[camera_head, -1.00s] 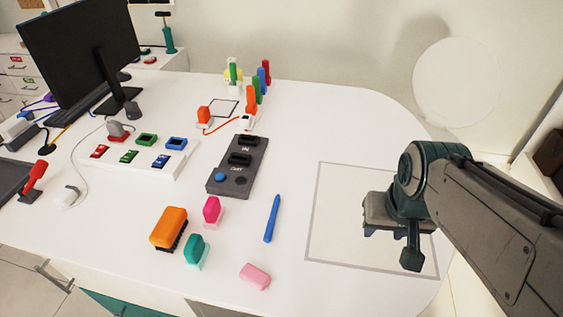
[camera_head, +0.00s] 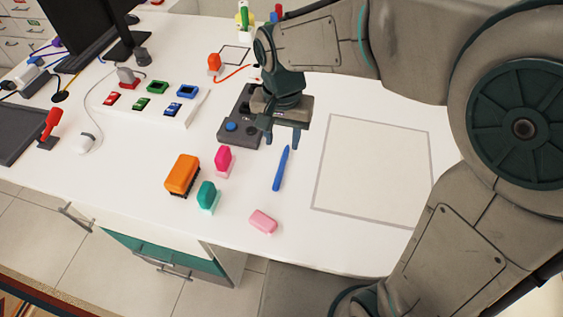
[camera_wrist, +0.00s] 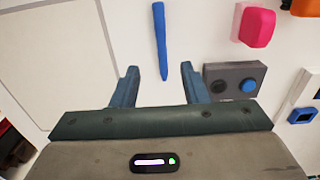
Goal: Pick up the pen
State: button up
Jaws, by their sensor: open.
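The blue pen (camera_head: 281,168) lies flat on the white desk, between the pink block and the outlined square in the head view. In the wrist view the pen (camera_wrist: 160,42) lies ahead of the fingertips, roughly in line with the gap between them. My gripper (camera_head: 281,138) is open and empty, above the desk near the pen's far end in the head view. Its two fingers (camera_wrist: 158,76) are spread apart in the wrist view, with nothing between them. The pen is fully visible in the head view.
Left of the pen stand a pink block (camera_head: 223,159), a teal block (camera_head: 207,195) and an orange brush (camera_head: 182,174). A light pink eraser (camera_head: 263,222) lies near the front edge. The outlined square (camera_head: 371,170) is empty.

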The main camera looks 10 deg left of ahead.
send_over(282, 164)
jog(key=f, duration=0.4)
jog(key=shift+s+d+f, duration=0.1)
jog(key=shift+s+f, duration=0.1)
jog(key=shift+s, duration=0.15)
jog(key=shift+w+f+p, duration=0.15)
jog(key=shift+f+p, duration=0.05)
jog(key=shift+f, duration=1.15)
jog(key=shift+w+f+p, duration=0.15)
jog(key=shift+f, duration=1.15)
grip_shut()
